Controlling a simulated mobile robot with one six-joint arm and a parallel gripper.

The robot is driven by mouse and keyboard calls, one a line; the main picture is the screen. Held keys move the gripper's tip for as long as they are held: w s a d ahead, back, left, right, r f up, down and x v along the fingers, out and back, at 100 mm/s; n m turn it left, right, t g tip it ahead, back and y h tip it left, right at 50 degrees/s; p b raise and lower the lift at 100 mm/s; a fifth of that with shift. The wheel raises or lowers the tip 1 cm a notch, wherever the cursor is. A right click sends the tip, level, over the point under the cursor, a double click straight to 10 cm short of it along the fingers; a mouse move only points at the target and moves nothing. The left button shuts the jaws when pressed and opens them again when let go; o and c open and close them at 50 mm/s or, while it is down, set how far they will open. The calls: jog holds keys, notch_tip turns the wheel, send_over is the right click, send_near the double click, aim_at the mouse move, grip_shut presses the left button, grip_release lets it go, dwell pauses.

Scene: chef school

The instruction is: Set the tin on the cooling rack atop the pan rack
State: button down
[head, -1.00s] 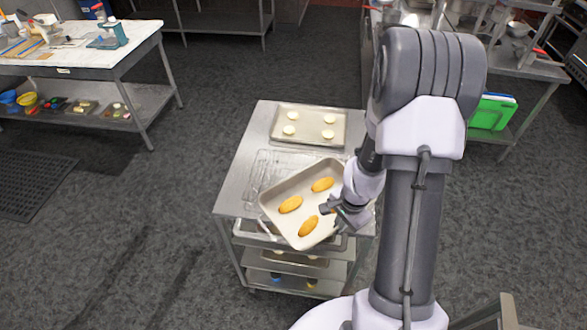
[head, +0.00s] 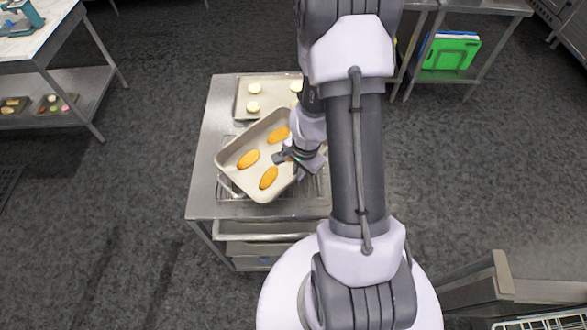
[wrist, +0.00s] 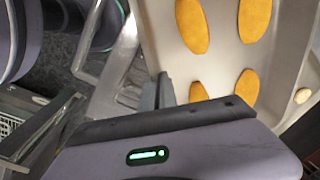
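I cannot tell whether the tin touches the wires. The cooling rack lies on the steel top of the pan rack (head: 207,130). My gripper (head: 287,157) is shut on the tin's right-hand rim. In the wrist view, my gripper (wrist: 160,98) is at the rim of the tin (wrist: 215,65), partly hidden by its own body.
A baking tray (head: 246,92) with pale rounds sits on the back of the pan rack, close behind the tin. Trays (head: 262,247) fill the shelves below. A worktable (head: 65,38) stands at the left; grey floor lies between.

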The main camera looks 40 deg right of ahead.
jog(key=f+b, duration=0.3)
jog(key=shift+w+f, duration=0.1)
jog(key=shift+w, duration=0.25)
jog(key=shift+s+f+b, duration=0.15)
jog(key=shift+f+b, duration=0.15)
jog(key=shift+b, duration=0.1)
jog(key=shift+r, duration=0.2)
jog(key=shift+f, duration=0.15)
jog(key=c, duration=1.7)
grip_release()
